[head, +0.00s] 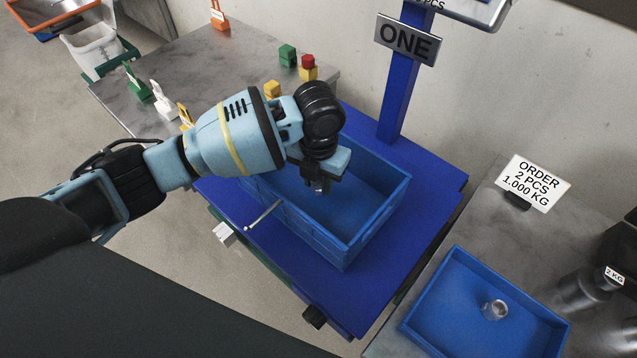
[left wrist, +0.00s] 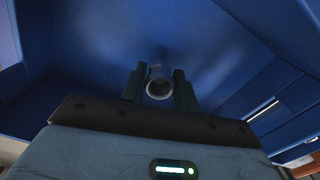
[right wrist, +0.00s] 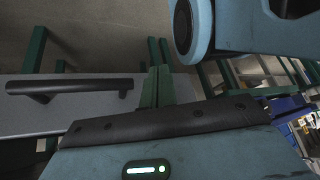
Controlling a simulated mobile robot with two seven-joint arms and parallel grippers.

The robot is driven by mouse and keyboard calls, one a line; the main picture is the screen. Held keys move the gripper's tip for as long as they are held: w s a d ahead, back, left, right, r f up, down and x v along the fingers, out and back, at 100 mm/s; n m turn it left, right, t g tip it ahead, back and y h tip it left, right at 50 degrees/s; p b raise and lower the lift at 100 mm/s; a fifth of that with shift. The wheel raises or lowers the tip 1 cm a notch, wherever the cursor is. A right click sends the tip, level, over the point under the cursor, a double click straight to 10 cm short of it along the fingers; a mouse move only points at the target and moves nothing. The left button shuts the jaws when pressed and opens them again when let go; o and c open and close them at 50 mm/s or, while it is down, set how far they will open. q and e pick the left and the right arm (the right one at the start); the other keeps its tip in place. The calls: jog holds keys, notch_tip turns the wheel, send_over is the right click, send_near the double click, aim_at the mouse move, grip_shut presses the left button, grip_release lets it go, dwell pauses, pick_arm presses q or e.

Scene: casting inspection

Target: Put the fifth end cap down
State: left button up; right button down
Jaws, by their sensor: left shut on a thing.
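My left gripper (head: 319,187) is shut on a grey ring-shaped end cap (left wrist: 159,89), which sits between its two dark fingers in the left wrist view. In the head view the gripper is over the left part of a blue crate (head: 375,222), and its wrist hides part of the crate. The crate's visible floor is bare. How far the cap is above the floor, I cannot tell. My right gripper (right wrist: 157,87) shows only in the right wrist view, its green fingers together with nothing visible between them.
The crate stands on a blue platform (head: 437,207) with a post and a ONE sign (head: 407,40). At right, a blue tray (head: 425,312) holds one small metallic part (head: 494,309) beside an ORDER sign (head: 535,183). Coloured blocks stand on a grey table (head: 190,62).

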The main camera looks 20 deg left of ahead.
pick_arm(q)
jog(key=shift+f, duration=0.8)
pick_arm(e)
jog(key=shift+w, duration=0.4)
pick_arm(q)
jog(key=shift+f, duration=0.15)
jog(key=o, duration=1)
pick_arm(e)
jog(key=shift+s, duration=0.3)
jog(key=shift+s+f, duration=0.1)
jog(key=shift+s, duration=0.05)
